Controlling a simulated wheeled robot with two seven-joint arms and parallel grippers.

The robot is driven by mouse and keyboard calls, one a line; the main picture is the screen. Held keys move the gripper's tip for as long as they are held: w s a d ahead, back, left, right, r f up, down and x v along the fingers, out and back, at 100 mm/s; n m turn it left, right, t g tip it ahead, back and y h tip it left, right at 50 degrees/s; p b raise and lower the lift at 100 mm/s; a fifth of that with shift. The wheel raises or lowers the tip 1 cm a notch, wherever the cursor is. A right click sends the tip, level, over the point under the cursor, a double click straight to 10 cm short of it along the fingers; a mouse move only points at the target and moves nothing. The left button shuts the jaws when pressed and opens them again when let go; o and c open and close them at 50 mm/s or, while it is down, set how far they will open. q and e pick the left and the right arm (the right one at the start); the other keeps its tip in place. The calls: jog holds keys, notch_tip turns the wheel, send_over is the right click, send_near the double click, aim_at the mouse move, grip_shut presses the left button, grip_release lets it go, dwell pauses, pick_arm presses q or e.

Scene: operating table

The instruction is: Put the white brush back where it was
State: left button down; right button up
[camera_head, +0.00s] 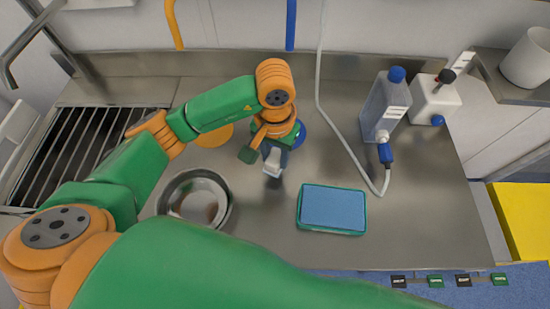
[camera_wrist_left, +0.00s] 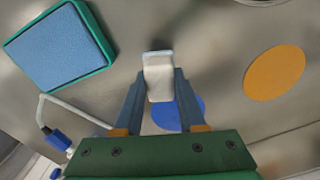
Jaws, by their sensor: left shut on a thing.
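My left gripper (camera_head: 270,158) is over the middle of the steel table and shut on the white brush (camera_wrist_left: 158,76). In the left wrist view the brush is a pale block between the two fingers. In the head view the brush (camera_head: 272,165) shows just below the gripper, partly hidden by it. I cannot tell whether it touches the table. A blue disc (camera_wrist_left: 180,113) lies on the table behind the fingers and is partly covered. An orange disc (camera_wrist_left: 274,73) lies apart to one side. My right gripper is not in view.
A steel bowl (camera_head: 195,199) stands left of the gripper. A green tray with a blue pad (camera_head: 332,209) lies right of it. A grey bottle (camera_head: 384,105), a white hose (camera_head: 335,120) and a white box (camera_head: 434,100) are at the right. Bare steel lies between bowl and tray.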

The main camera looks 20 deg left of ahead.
aim_at(275, 161)
pick_arm(q)
jog(key=f, duration=0.1)
jog(key=f+p, duration=0.2)
jog(key=shift+w+a+f, duration=0.15)
jog(key=shift+w+f, duration=0.1)
jog(key=shift+w, duration=0.05)
jog(key=shift+w+f+b, duration=0.1)
jog(key=shift+f+b, duration=0.25)
jog(key=shift+f, duration=0.05)
jog(key=c, duration=0.9)
grip_release()
jog(key=o, duration=0.4)
jog(key=shift+r, duration=0.15)
jog(key=shift+r, duration=0.2)
notch_tip(275, 161, up, 11)
jog(key=shift+f+b, duration=0.1)
jog(key=shift+b, duration=0.45)
jog(key=shift+r, duration=0.5)
